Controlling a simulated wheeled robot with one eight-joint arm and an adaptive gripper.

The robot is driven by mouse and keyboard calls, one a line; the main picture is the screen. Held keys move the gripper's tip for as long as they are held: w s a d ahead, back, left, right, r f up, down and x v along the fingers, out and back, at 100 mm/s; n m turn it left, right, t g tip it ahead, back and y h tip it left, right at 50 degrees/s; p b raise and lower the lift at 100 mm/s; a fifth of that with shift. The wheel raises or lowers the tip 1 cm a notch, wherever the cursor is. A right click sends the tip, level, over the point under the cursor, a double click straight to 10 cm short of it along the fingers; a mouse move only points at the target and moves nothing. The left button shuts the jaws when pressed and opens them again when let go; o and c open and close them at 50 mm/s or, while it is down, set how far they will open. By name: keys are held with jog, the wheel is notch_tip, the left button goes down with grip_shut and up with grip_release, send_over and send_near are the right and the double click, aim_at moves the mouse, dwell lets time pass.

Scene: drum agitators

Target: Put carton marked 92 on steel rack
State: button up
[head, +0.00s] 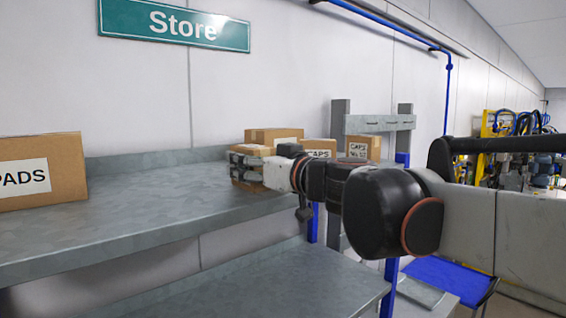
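The steel rack (130,215) has a grey top shelf and a lower shelf on blue posts. A plain-looking brown carton (272,134) stands behind my gripper. My gripper (243,168) is over the right part of the top shelf. Tan surface shows at its fingers; I cannot tell whether this is a held carton or one behind. No number 92 is clearly readable.
A carton marked PADS (65,168) stands at the left of the top shelf. The shelf between it and my gripper is bare, as is the visible lower shelf (270,290). A grey frame (340,125) and a blue-topped stand (450,275) are at the right.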

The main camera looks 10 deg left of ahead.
dwell(0.3)
jog(key=v, duration=1.2)
jog(key=s+d+f+m+g+h+b, duration=0.1)
jog(key=s+d+f+h+b, duration=0.15)
jog(key=f+b, duration=0.75)
jog(key=s+d+f+m+g+h+b, duration=0.1)
jog(key=s+d+f+b, duration=0.2)
jog(key=f, duration=1.3)
jog(key=s+d+f+m+g+h+b, duration=0.15)
jog(key=d+f+b, duration=0.4)
jog(key=f, duration=0.75)
jog(key=s+d+f+m+h+b, duration=0.2)
jog(key=d+f+b, duration=0.3)
jog(key=f, duration=0.5)
jog(key=s+d+f+m+h+b, duration=0.2)
jog(key=d+f+b, duration=0.4)
jog(key=f, duration=0.5)
jog(key=s+d+f+m+h+b, duration=0.2)
jog(key=s+d+f+h+b, duration=0.2)
jog(key=f, duration=0.6)
jog(key=shift+s+d+f+g+h+b, duration=0.4)
jog(key=shift+d+b, duration=0.35)
jog(key=shift+b, duration=0.5)
